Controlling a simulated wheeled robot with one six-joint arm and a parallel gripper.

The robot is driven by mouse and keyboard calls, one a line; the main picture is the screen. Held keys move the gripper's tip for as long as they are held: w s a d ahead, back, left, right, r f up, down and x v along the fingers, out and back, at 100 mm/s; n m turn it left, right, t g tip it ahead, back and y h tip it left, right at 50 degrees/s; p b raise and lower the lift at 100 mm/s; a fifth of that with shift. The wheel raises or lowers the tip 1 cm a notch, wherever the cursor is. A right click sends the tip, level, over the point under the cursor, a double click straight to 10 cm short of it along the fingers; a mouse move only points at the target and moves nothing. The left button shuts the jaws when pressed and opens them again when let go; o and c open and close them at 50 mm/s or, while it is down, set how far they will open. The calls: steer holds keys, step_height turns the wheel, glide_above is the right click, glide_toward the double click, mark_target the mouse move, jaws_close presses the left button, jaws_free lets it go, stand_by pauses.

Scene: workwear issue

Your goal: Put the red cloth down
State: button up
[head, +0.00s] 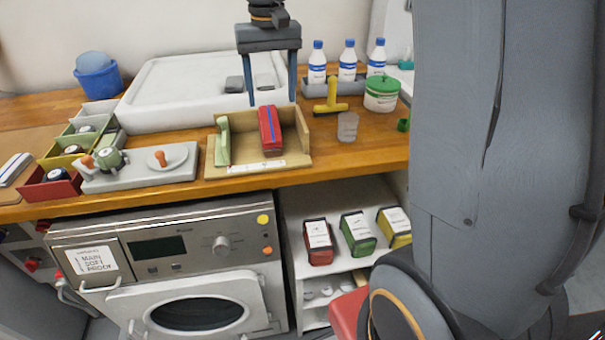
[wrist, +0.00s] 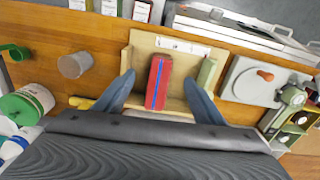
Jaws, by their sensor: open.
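The red cloth (head: 270,130) is a folded block with a blue stripe. It stands in a shallow wooden tray (head: 293,160), toward its right side in the head view. The cloth also shows in the wrist view (wrist: 158,82), between my fingers. My gripper (head: 271,100) is above the tray with its fingers spread wide. In the wrist view my gripper (wrist: 158,90) has a finger on each side of the cloth, with a gap to both. A green cloth (head: 223,140) stands at the tray's left side.
A grey plate with knobs (head: 140,170) and small coloured bins (head: 60,185) lie left of the tray. A grey cup (head: 347,126), a yellow tool (head: 331,97), several bottles and a green-lidded tub (head: 381,94) stand right. A white basin (head: 165,90) is behind.

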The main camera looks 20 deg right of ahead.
steer(key=s+f, duration=0.6)
steer(key=s, duration=0.4)
steer(key=s+f+n, duration=0.1)
steer(key=s+f, duration=0.6)
steer(key=s, duration=0.3)
steer(key=shift+n+t, duration=0.3)
steer(key=shift+t, duration=0.1)
steer(key=shift+o, duration=0.5)
steer(key=shift+w+r, duration=0.1)
steer(key=shift+w, duration=0.05)
step_height(320, 180, up, 8)
steer(key=m+t+b, duration=0.2)
steer(key=t, duration=0.1)
glide_above(268, 122)
steer(key=s, duration=0.2)
steer(key=shift+a+h, duration=0.4)
steer(key=shift+p+x, duration=0.4)
steer(key=shift+x, duration=0.8)
steer(key=shift+s+p+x, duration=0.15)
steer(key=shift+p+x, duration=0.25)
steer(key=shift+x, duration=0.95)
steer(key=shift+s+p+x, duration=0.15)
steer(key=shift+p+x, duration=0.25)
steer(key=shift+x, duration=0.95)
steer(key=shift+d, duration=0.2)
steer(key=shift+c, duration=0.4)
steer(key=c, duration=1.2)
